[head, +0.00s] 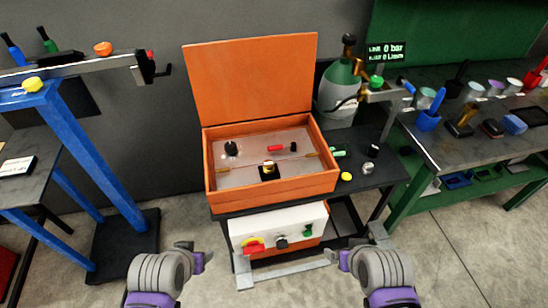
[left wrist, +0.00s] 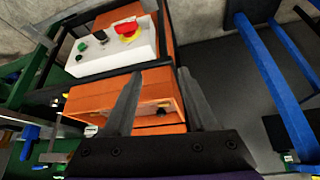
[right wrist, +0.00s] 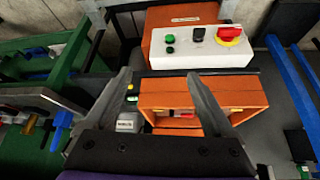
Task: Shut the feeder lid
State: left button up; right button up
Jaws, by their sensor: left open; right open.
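The orange feeder box (head: 270,189) stands on a dark stand in the head view. Its orange lid (head: 252,78) is open and stands up along the back edge, leaning slightly back. Inside, a pale panel (head: 240,150) carries a black knob, a red part and a brass fitting. My left gripper (head: 215,258) is open and empty, low in front and left of the box. My right gripper (head: 352,247) is open and empty, low in front and right of it. Neither touches the lid. The box also shows in the left wrist view (left wrist: 90,102) and right wrist view (right wrist: 250,95).
A white control box (head: 280,228) with a red-and-yellow switch hangs below the feeder. A green gas cylinder (head: 340,88) stands behind right. A blue frame (head: 90,150) is on the left, and a cluttered green bench (head: 440,150) on the right. Space above the box is clear.

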aim_at(233, 80)
jog(key=k+l+z, duration=0.1)
jog(key=k+z, duration=0.15)
jog(key=k, duration=0.4)
jog(key=i+j+z, duration=0.1)
jog(key=z, duration=1.15)
jog(key=j, duration=2.2)
jog(key=i, duration=0.05)
